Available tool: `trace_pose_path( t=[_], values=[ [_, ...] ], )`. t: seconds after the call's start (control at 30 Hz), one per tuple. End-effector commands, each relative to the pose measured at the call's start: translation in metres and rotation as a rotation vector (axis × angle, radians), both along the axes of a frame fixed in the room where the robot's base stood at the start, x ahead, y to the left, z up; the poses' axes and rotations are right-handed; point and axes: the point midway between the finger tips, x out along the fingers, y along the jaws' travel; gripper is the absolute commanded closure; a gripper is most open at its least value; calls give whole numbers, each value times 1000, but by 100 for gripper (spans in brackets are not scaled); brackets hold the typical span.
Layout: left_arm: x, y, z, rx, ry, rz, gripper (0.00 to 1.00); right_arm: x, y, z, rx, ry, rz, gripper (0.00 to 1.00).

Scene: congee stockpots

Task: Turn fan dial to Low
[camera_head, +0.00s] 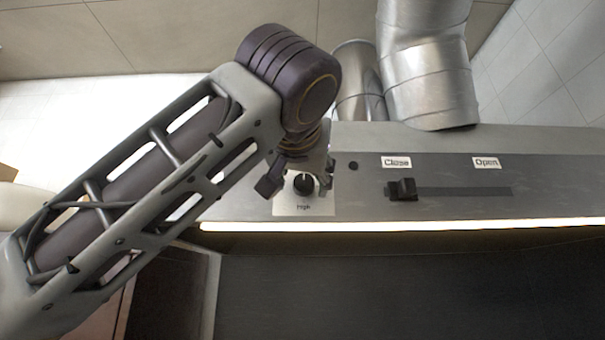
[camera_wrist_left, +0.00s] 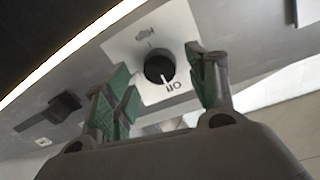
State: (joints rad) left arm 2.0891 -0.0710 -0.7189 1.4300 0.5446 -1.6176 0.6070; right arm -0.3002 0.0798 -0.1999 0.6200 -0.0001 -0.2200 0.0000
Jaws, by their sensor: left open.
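The fan dial (camera_head: 304,184) is a round black knob on a white label plate on the grey panel; "High" reads below it in the head view. In the left wrist view the dial (camera_wrist_left: 158,67) shows a white pointer line aimed towards the word "Off". Any "Low" marking is not legible. My left gripper (camera_head: 297,184) is open. Its green-padded fingers (camera_wrist_left: 160,80) are on either side of the dial in the picture, with a gap to it; whether they touch it cannot be told. My right gripper is not in view.
To the right a black slider knob (camera_head: 403,190) sits at the "Close" end of its slot, away from "Open". Silver ducts (camera_head: 430,70) rise behind the panel (camera_head: 560,170). A bright light strip (camera_head: 430,225) runs along its lower edge above a dark area.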

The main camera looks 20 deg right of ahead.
Motion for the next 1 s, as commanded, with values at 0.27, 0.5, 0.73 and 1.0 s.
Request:
trace_pose_path(
  t=[0.27,0.5,0.73,1.0],
  values=[
    [15,-5,1,0,0,1,43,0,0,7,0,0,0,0],
    [17,-6,0,0,0,1,43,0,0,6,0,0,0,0],
    [16,-6,0,0,0,0,61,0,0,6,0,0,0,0],
    [16,-6,0,0,0,0,89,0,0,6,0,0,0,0]
  ],
)
